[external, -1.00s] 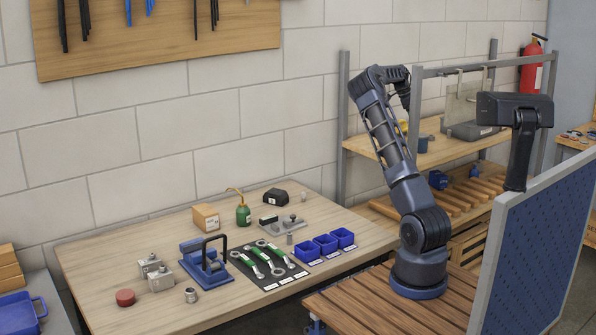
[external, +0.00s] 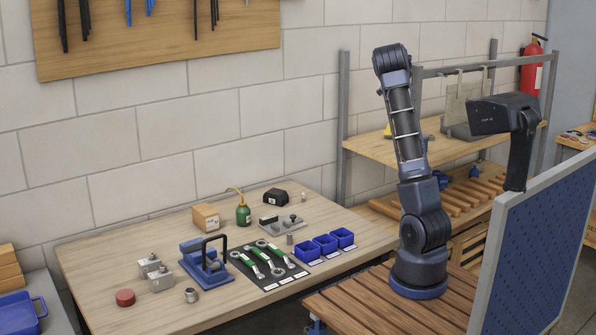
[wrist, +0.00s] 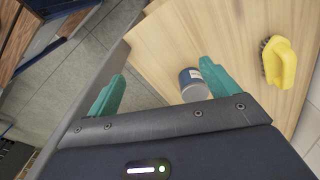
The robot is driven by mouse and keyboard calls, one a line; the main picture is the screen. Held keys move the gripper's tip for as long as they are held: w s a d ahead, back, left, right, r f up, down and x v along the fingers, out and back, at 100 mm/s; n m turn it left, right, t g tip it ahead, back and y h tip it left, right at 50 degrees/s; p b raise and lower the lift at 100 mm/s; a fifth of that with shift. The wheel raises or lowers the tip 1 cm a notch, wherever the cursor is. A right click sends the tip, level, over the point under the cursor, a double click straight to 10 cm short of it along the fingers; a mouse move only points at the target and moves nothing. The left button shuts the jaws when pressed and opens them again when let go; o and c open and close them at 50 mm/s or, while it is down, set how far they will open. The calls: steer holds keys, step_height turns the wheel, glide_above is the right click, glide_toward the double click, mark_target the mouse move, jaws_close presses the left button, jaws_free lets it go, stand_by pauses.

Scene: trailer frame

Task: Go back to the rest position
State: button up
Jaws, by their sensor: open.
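My arm stands upright on its slatted wooden base in the external view, its elbow raised high. The gripper is hidden behind the arm there. In the wrist view my gripper (wrist: 155,90) has its two teal fingers spread wide, with nothing between the fingertips. A blue-grey cylindrical container (wrist: 194,84) stands on a wooden shelf board beyond the right finger. It appears apart from the finger, though the depth gap is hard to judge.
A yellow brush (wrist: 279,62) lies on the board at the right. In the external view, the workbench (external: 130,235) holds a blue clamp (external: 206,268), wrenches and blue bins (external: 325,243). The shelf (external: 380,147) is behind my arm. A blue perforated panel (external: 540,240) stands at right.

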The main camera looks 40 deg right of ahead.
steer(key=s+a+r+n+t+y, duration=0.15)
steer(key=s+a+n, duration=0.25)
steer(key=a, duration=0.5)
steer(key=s+a+r+n+t, duration=0.15)
steer(key=s+a+n, duration=0.25)
steer(key=a, duration=0.6)
steer(key=s+a+r+n, duration=0.3)
steer(key=s+a+n, duration=0.1)
steer(key=a, duration=0.5)
steer(key=s+a+f+n+t, duration=0.1)
steer(key=s+a+f+n, duration=0.1)
steer(key=s+a+n, duration=0.3)
steer(key=s+a+f+n+t, duration=0.1)
steer(key=s+a+f+n, duration=0.2)
steer(key=s+a, duration=0.8)
steer(key=shift+s+a+f+n+h, duration=0.15)
steer(key=shift+s+a+n+h, duration=0.3)
steer(key=shift+s+n, duration=0.75)
